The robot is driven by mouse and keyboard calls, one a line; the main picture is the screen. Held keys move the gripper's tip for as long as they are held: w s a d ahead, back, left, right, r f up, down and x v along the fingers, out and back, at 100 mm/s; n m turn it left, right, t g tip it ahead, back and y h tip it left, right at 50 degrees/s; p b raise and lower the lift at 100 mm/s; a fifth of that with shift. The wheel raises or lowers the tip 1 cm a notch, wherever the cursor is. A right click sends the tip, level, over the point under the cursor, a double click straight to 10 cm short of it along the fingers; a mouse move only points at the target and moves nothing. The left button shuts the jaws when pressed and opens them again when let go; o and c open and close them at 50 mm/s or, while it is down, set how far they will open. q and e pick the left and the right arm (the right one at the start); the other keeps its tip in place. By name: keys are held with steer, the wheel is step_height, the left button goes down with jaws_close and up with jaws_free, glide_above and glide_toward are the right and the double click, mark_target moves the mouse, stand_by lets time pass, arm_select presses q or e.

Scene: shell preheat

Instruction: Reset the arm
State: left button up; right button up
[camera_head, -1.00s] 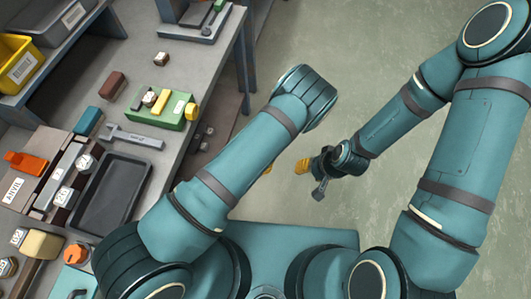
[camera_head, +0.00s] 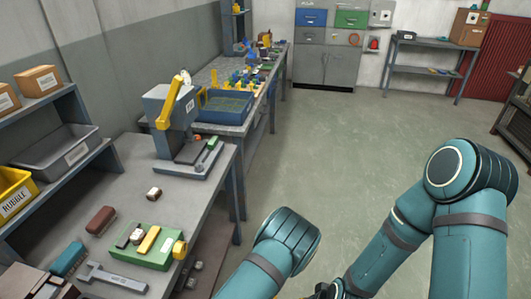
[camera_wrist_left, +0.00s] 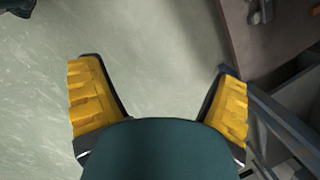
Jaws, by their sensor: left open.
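My left gripper (camera_wrist_left: 160,68) shows in the left wrist view with its two yellow-padded fingers wide apart. Nothing is between them, only the floor beyond. In the head view my left arm (camera_head: 275,250) is bent beside the bench at the bottom centre, and its gripper is hidden. My right arm (camera_head: 400,235) comes in from the lower right. Its far end is cut off by the bottom edge, with only a small bit of the wrist area showing, so its jaws cannot be made out.
A grey workbench (camera_head: 200,198) on the left bears a green block fixture (camera_head: 152,262), a wrench (camera_head: 112,278) and a press with a yellow lever (camera_head: 172,105). Farther back stand a blue tray (camera_head: 225,108) and a grey cabinet (camera_head: 328,65). The floor (camera_head: 350,140) is clear.

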arm_select(q)
steer(key=s+a+r+n+h, duration=0.3)
steer(key=s+r+n, duration=0.3)
steer(key=r, duration=0.2)
steer(key=s+a+r+n+t+h, duration=0.1)
steer(key=s+a+r+n+h, duration=0.2)
steer(key=s+r+n, duration=0.3)
step_height(320, 180, up, 2)
steer(key=shift+s+a+r+t+h, duration=0.15)
steer(key=shift+a+t+h, duration=0.2)
steer(key=shift+a, duration=0.5)
